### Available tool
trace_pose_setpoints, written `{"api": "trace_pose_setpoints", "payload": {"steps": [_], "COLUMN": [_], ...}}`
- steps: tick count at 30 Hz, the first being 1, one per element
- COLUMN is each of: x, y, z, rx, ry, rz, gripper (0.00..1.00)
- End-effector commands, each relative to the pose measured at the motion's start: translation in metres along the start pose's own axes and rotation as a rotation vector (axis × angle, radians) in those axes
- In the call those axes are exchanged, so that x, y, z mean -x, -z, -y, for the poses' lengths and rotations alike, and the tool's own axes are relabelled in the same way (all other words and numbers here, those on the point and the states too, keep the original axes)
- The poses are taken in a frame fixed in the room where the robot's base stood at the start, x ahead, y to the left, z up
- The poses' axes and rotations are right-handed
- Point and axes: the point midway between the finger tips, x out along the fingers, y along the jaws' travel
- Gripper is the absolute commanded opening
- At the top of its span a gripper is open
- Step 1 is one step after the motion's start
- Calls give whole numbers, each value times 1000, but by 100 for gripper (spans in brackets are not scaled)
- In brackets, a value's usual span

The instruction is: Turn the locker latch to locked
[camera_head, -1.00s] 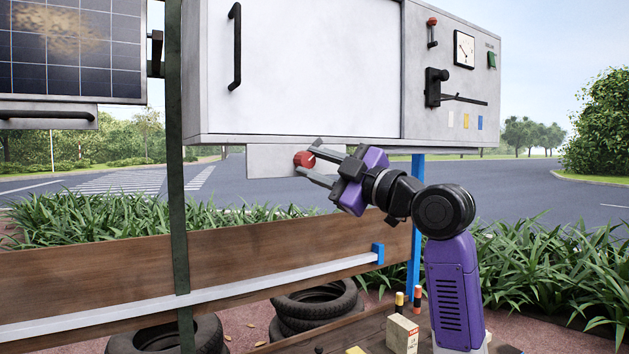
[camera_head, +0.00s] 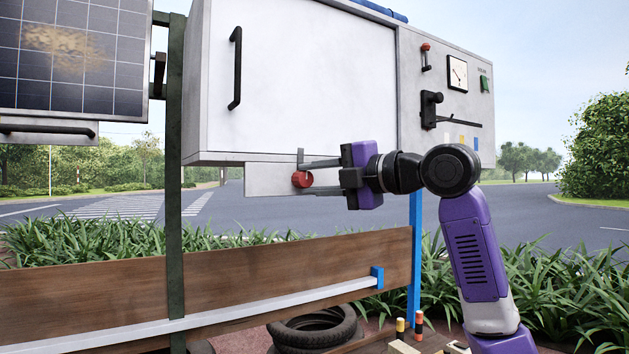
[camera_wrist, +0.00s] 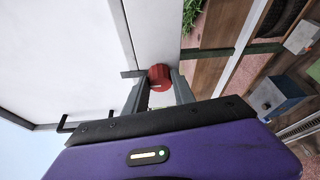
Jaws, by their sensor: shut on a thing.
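The locker (camera_head: 305,75) is a white-grey cabinet with a large closed door and a black vertical handle (camera_head: 236,68). A red latch knob (camera_head: 301,180) sits on the pale plate (camera_head: 262,177) below the door; it also shows in the wrist view (camera_wrist: 160,77). My gripper (camera_head: 305,178) reaches in from the right, with one finger above the knob and one below. Its fingers are shut on the knob. The fingers hide part of the knob, and I cannot read any lock mark on it.
A control panel (camera_head: 412,90) with a gauge (camera_head: 457,73), a black lever and a green switch is right of the door. A solar panel (camera_head: 75,55) hangs at the left. A wooden board (camera_head: 240,270) with a white rail runs below. Tyres (camera_head: 315,328) lie underneath.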

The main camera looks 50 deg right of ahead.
Motion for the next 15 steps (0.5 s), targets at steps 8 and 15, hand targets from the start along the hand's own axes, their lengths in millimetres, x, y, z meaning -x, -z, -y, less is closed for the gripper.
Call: {"api": "trace_pose_setpoints", "payload": {"steps": [8, 15], "x": [-1, -1], "y": [1, 2], "z": [1, 1], "rx": [51, 55], "ry": [25, 27], "rz": [-4, -4], "gripper": [0, 0]}}
